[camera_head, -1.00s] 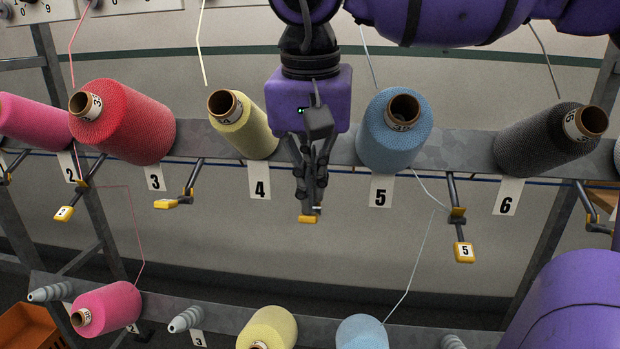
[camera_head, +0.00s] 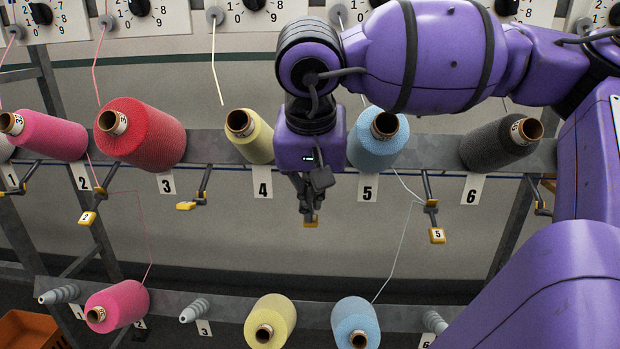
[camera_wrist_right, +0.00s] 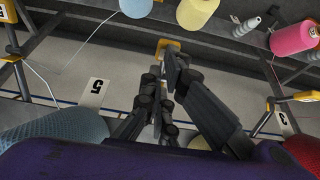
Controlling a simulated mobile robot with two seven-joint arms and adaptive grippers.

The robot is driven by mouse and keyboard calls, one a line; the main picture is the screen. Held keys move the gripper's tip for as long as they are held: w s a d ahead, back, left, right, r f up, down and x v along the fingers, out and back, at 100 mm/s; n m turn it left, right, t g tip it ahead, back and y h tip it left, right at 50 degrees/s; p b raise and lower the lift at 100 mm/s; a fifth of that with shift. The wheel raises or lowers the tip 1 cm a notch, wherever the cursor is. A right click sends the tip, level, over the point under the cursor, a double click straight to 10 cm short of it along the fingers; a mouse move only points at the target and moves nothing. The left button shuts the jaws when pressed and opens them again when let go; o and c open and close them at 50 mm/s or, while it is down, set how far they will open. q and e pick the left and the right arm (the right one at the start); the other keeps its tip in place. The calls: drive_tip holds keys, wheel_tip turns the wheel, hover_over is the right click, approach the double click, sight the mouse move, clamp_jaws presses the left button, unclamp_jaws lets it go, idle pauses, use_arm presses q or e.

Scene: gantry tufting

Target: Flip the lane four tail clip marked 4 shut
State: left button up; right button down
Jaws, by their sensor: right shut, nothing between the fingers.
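The lane four tail clip (camera_head: 311,222) shows as a yellow tab right below my right gripper, between the 4 and 5 labels. Its number face is not readable and its arm is hidden behind the fingers. In the right wrist view the yellow tab (camera_wrist_right: 168,46) lies just past the fingertips. My right gripper (camera_head: 307,210) points down, shut and empty, with its tips at the tab; whether they touch it I cannot tell. The fingers also show in the wrist view (camera_wrist_right: 166,75). The 4 label (camera_head: 262,183) hangs left of the gripper. My left gripper is not in view.
The yellow cone (camera_head: 250,148) and blue cone (camera_head: 376,145) flank my right gripper on the upper rail. The lane three clip (camera_head: 186,206) sticks out to the left, and the lane five clip (camera_head: 437,235) hangs down with yarn at it. Lower cones stand beneath.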

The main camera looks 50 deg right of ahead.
drive_tip(key=shift+s+a+f, duration=0.3)
drive_tip(key=shift+a+f, duration=0.05)
drive_tip(key=shift+f, duration=0.15)
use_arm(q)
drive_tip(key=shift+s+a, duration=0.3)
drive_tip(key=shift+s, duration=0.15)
use_arm(e)
drive_tip(key=shift+s+a+f, duration=0.1)
drive_tip(key=shift+s+f, duration=0.05)
drive_tip(key=shift+f, duration=0.15)
drive_tip(key=shift+r, duration=0.1)
drive_tip(key=shift+w+d+r, duration=0.15)
drive_tip(key=shift+w+d, duration=0.25)
drive_tip(key=shift+d, duration=0.05)
drive_tip(key=shift+w+d, duration=0.15)
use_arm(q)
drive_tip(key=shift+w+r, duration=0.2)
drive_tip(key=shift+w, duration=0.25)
